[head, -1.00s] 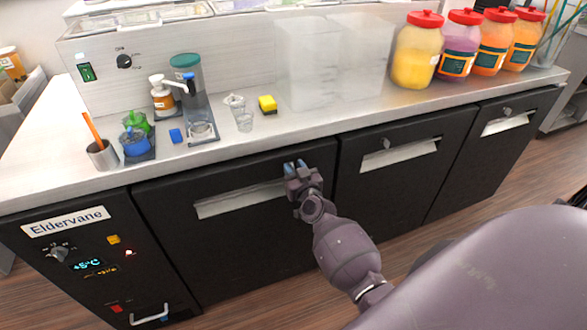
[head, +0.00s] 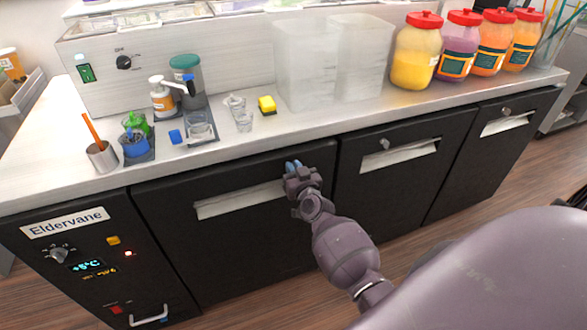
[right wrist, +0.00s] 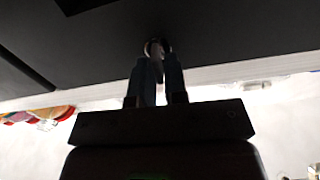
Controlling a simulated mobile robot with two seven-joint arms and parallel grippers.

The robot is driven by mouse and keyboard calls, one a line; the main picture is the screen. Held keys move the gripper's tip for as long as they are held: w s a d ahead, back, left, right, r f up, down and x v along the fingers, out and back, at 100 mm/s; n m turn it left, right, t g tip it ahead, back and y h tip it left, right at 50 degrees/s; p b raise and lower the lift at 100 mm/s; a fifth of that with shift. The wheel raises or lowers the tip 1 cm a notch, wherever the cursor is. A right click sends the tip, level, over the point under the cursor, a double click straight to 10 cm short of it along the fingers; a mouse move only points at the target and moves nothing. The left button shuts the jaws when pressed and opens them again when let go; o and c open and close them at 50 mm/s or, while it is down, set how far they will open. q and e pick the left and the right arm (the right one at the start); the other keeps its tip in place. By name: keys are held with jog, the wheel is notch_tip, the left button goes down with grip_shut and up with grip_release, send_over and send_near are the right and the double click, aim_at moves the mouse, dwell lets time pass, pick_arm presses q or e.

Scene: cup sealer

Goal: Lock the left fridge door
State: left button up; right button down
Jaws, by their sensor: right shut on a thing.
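The left fridge door (head: 250,252) is black and closed, with a pale recessed handle slot (head: 240,200). My right gripper (head: 293,166) is at the upper right part of this door, just right of the slot. In the right wrist view the fingertips (right wrist: 158,56) are shut on a small round metallic lock (right wrist: 155,46) on the dark door face. In the head view the gripper hides that lock. Its turned position cannot be told. My left gripper is not in view.
The middle door (head: 400,190) and right door (head: 490,160) have similar metal locks. A control panel (head: 95,262) is at left.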

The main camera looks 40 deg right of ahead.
jog(key=shift+s+d+f+m+b, duration=0.1)
jog(key=shift+d+f+m+b, duration=0.15)
jog(key=shift+m, duration=2.7)
jog(key=shift+w+d+f+m+b, duration=0.1)
jog(key=shift+m+b, duration=0.1)
jog(key=shift+m, duration=2.7)
jog(key=shift+s+d+f+m+b, duration=0.1)
jog(key=shift+d+f+m+b, duration=0.15)
jog(key=shift+m, duration=2.7)
jog(key=c, duration=1.4)
grip_release()
jog(key=shift+o, duration=0.6)
